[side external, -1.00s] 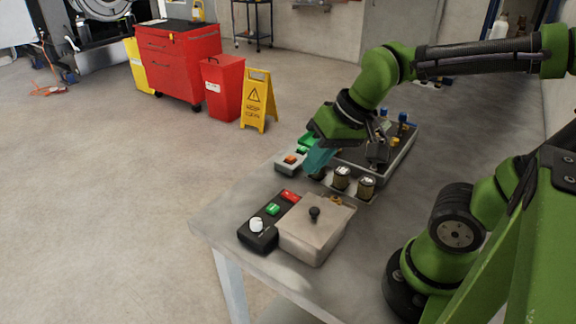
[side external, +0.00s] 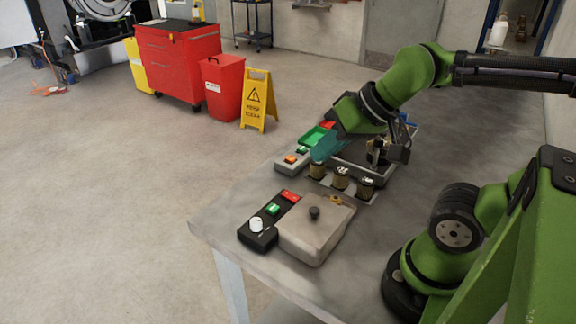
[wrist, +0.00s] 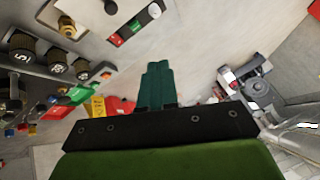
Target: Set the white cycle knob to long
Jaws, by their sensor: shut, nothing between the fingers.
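The white knob (side external: 257,224) sits on the near end of a black control panel (side external: 262,232) at the table's front left. In the wrist view the white knob (wrist: 155,11) is near the top. Its pointer setting is too small to read. The panel also bears a green button (side external: 273,209) and a red one (side external: 289,196). My gripper (side external: 324,150) is shut and empty, above the table near the back, well away from the knob. Its teal fingers (wrist: 155,85) lie together in the wrist view.
A metal box (side external: 310,240) with a black knob stands beside the panel. Several dark dials (side external: 341,178) stand in a row behind it.

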